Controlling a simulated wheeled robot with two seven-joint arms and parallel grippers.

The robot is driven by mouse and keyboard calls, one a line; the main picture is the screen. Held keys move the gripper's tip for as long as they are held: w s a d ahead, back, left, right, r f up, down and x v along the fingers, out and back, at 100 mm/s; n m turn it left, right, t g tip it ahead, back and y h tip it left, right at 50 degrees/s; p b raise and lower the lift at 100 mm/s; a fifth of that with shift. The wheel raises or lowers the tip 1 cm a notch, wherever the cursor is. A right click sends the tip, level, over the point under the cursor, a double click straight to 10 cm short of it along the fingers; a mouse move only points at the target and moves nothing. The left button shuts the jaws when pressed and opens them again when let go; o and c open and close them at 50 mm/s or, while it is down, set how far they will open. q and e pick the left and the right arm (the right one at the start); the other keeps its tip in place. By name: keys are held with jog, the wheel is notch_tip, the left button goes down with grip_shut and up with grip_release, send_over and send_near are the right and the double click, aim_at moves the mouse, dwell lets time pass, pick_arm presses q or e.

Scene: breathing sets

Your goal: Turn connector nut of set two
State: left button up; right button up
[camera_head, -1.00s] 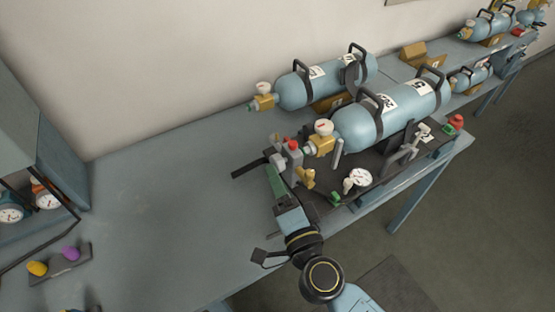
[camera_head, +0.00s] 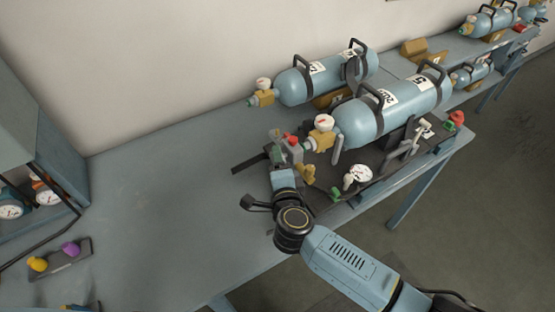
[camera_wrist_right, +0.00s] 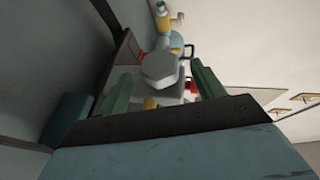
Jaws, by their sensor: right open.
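The front breathing set, a light-blue cylinder (camera_head: 362,122) with black straps and handles, lies on a dark stand. A grey block with a red knob (camera_head: 291,143) stands beside the valve. In the right wrist view a grey hexagonal nut (camera_wrist_right: 160,67) shows between the green fingers of my right gripper (camera_wrist_right: 162,88). The fingers are open, with gaps on both sides of the nut. In the head view my right gripper (camera_head: 279,160) is at the grey block, its tips partly hidden. My left gripper is not seen.
A second blue cylinder (camera_head: 325,80) lies behind. A white gauge (camera_head: 357,174) and yellow fitting (camera_head: 306,174) are close to the right of my gripper. A tray (camera_head: 60,261) with yellow and purple knobs lies at left. The table's middle left (camera_head: 170,200) is clear.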

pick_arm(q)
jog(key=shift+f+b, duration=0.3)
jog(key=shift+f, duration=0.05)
pick_arm(e)
jog(key=shift+x, duration=1.8)
jog(key=shift+c, duration=0.2)
jog(key=c, duration=0.9)
jog(key=shift+f+t+b, duration=0.25)
jog(key=shift+t+b, duration=0.15)
jog(key=shift+b, duration=0.55)
jog(key=shift+c, duration=0.2)
jog(key=m+t+b, duration=0.1)
jog(key=t+b, duration=0.1)
jog(key=b, duration=0.5)
jog(key=m+t+y+b, duration=0.1)
jog(key=t+b, duration=0.1)
jog(key=b, duration=0.5)
jog(key=shift+f+m+t, duration=0.1)
jog(key=shift+m+t, duration=0.2)
jog(key=shift+t, duration=0.1)
jog(key=shift+b, duration=0.65)
jog(key=shift+r+t+b, duration=0.25)
jog(key=shift+t+b, duration=0.25)
jog(key=shift+b, duration=0.25)
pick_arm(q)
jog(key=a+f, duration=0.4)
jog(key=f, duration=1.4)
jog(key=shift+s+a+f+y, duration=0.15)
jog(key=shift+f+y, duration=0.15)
